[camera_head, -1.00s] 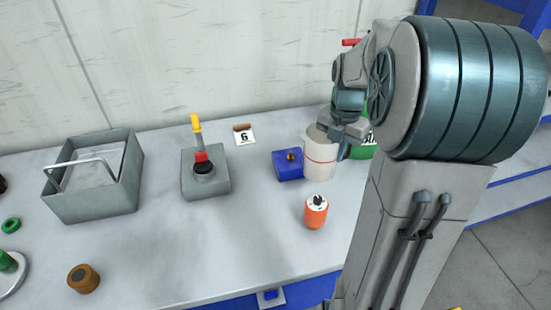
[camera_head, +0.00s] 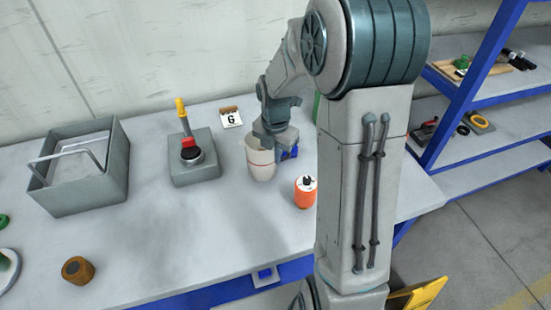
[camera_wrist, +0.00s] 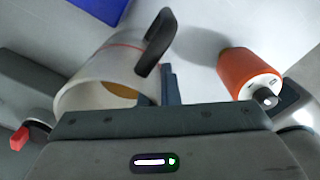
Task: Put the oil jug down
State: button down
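The wrist view shows the jug (camera_wrist: 104,75) with yellowish oil inside and a dark handle (camera_wrist: 154,42). My gripper (camera_head: 272,137) is at the jug's right side near the rim. In the wrist view its dark fingers (camera_wrist: 167,88) are at the handle, and it appears shut on the jug there. The jug looks about upright in the head view. I cannot tell whether its base touches the bench (camera_head: 225,225).
An orange can (camera_head: 305,193) stands close at the right. A grey block with a yellow-handled lever (camera_head: 193,170) and a grey bin (camera_head: 85,195) are left. The front middle of the bench is clear.

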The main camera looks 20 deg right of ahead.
aim_at(276, 173)
jog(key=shift+f, duration=1.25)
jog(key=shift+f, duration=0.1)
jog(key=shift+f, duration=0.15)
jog(key=c, duration=1.7)
grip_release()
